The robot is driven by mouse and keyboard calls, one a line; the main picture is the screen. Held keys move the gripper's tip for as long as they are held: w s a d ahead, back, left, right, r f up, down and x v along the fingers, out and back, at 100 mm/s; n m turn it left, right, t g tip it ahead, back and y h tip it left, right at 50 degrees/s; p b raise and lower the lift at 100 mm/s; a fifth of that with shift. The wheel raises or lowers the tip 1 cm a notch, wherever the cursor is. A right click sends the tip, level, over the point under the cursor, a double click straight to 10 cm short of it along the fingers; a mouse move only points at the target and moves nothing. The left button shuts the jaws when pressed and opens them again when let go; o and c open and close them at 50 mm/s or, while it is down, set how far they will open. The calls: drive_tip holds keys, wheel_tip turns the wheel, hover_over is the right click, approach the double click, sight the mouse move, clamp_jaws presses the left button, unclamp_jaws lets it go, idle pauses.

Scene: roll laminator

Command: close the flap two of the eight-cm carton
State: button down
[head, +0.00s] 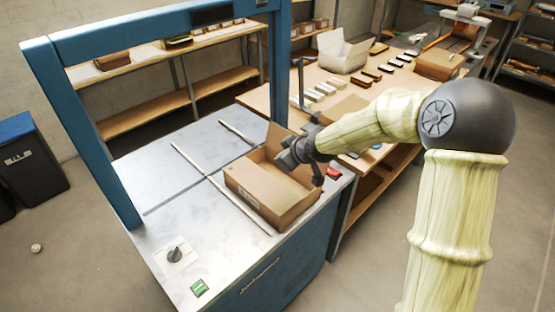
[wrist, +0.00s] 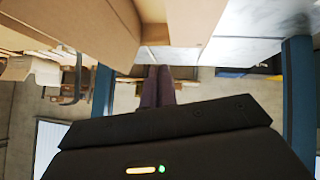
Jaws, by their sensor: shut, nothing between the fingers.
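The brown carton (head: 258,196) sits on the pale top of the blue-framed machine (head: 160,200). One flap (head: 277,139) stands up at its far side. The rest of its top looks partly open, and my gripper hides some of it. My gripper (head: 284,162) is over the far right part of the carton, near the raised flap. In the wrist view its dark fingers (wrist: 158,86) are together and empty, close to brown carton board (wrist: 180,20). I cannot tell which flap is flap two, or whether the fingers touch the board.
The machine's blue arch (head: 150,25) rises at the left and behind the carton. Metal rails (head: 200,160) lie on the top beside it. A green button (head: 199,288) and a black knob (head: 174,254) are at the front. A wooden table (head: 320,80) with boxes stands behind.

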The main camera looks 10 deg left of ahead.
drive_tip(key=shift+v, duration=1)
drive_tip(key=shift+d, duration=0.2)
drive_tip(key=s+d+f+m+g+h, duration=0.1)
drive_tip(key=s+d+m, duration=0.4)
drive_tip(key=s+d, duration=0.5)
drive_tip(key=s+d+f+m+g+h, duration=0.2)
drive_tip(key=s+d+m+h, duration=0.3)
drive_tip(key=s+d, duration=0.6)
drive_tip(key=s+m+g, duration=0.1)
drive_tip(key=s, duration=0.2)
drive_tip(key=shift+f+m+g, duration=0.3)
drive_tip(key=shift+g, duration=0.1)
